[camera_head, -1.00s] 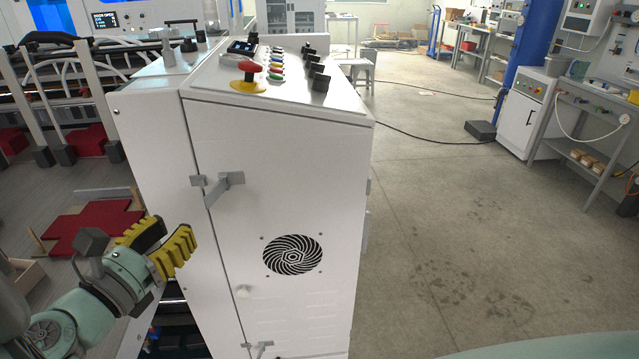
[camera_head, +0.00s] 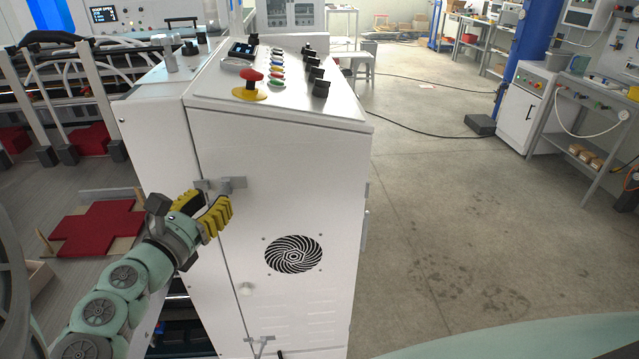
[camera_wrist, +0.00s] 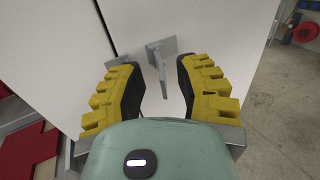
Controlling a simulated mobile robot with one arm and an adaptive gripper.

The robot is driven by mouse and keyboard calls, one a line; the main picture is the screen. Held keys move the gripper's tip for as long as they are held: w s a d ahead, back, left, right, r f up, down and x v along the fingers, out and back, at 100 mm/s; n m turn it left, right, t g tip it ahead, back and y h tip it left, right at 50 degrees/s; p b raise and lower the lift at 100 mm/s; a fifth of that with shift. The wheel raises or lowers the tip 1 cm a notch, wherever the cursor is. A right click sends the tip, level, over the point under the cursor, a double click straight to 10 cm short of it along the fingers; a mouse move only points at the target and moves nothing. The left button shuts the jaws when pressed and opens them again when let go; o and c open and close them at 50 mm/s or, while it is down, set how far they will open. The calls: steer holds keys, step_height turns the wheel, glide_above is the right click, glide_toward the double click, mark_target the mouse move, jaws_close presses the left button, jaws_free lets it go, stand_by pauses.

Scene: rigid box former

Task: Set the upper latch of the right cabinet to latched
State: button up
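The right cabinet (camera_head: 330,190) is a white box with a sloped control panel on top and a round black fan vent on its front. Its upper latch (camera_head: 232,184) is a grey lever near the door's left edge, beside a small grey catch (camera_head: 201,185). In the wrist view the latch (camera_wrist: 162,62) points toward me, its lever reaching between my fingertips. My gripper (camera_head: 204,204) has yellow padded fingers, spread open around the latch lever without visibly closing on it; the wrist view shows the gap (camera_wrist: 155,80). The catch also shows in the wrist view (camera_wrist: 120,61). Contact cannot be told.
A red emergency button (camera_head: 250,78) is on the panel. Open concrete floor (camera_head: 440,220) lies to the right.

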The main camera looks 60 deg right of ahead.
steer(key=shift+s+d, duration=0.1)
steer(key=shift+d, duration=0.25)
steer(key=shift+o, duration=0.5)
jaws_close()
